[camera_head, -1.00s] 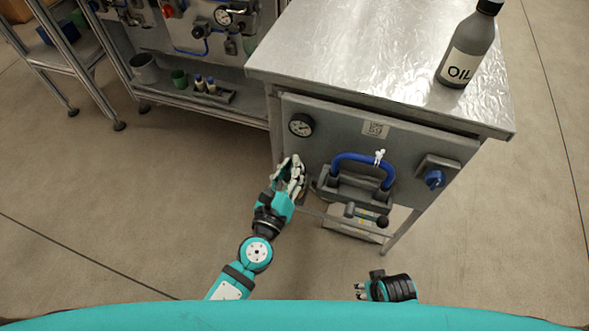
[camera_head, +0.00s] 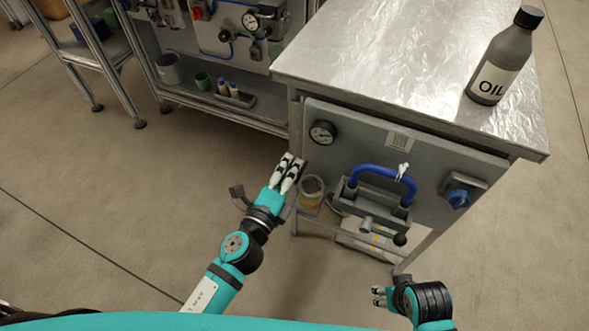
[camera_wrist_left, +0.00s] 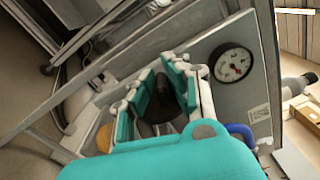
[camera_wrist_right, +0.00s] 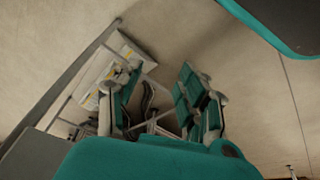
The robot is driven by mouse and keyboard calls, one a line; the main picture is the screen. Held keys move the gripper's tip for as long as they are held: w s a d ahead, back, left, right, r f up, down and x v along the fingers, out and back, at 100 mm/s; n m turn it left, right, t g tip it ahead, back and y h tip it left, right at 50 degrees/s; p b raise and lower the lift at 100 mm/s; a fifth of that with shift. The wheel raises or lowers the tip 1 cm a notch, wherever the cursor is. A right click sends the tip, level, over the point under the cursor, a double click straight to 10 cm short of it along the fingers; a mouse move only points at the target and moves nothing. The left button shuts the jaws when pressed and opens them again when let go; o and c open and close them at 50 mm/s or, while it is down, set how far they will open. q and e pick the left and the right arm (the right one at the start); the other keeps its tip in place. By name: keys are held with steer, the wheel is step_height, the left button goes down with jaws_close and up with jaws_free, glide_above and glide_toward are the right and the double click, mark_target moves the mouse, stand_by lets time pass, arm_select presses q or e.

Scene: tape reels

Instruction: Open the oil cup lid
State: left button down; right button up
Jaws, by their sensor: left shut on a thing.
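The oil cup (camera_head: 311,192) is a small amber-brown cup at the lower left of the panel under the metal-topped bench. Its round top shows no lid on it. My left gripper (camera_head: 288,170) is just left of and above the cup, apart from it. It is shut on a dark piece (camera_wrist_left: 165,112), which looks like the lid and shows between the fingers in the left wrist view. An orange part of the cup (camera_wrist_left: 104,138) shows there beside the fingers. My right gripper (camera_head: 379,295) is low at the right, open and empty; its spread fingers show in the right wrist view (camera_wrist_right: 155,105).
The panel carries a gauge (camera_head: 322,132), a blue handle (camera_head: 378,169) and a blue knob (camera_head: 459,198). An oil bottle (camera_head: 503,58) stands on the bench top (camera_head: 400,65). The floor left of my left arm is clear.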

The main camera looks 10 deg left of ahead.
arm_select(q)
steer(key=shift+w+a+f+n, duration=0.15)
steer(key=shift+a+n, duration=0.15)
steer(key=shift+n, duration=0.35)
steer(key=shift+w+a+f+n, duration=0.1)
steer(key=shift+a+n, duration=0.2)
steer(key=shift+n, duration=0.35)
steer(key=c, duration=1.4)
jaws_free()
steer(key=shift+o, duration=0.2)
steer(key=shift+s, duration=0.1)
steer(key=v, duration=1.2)
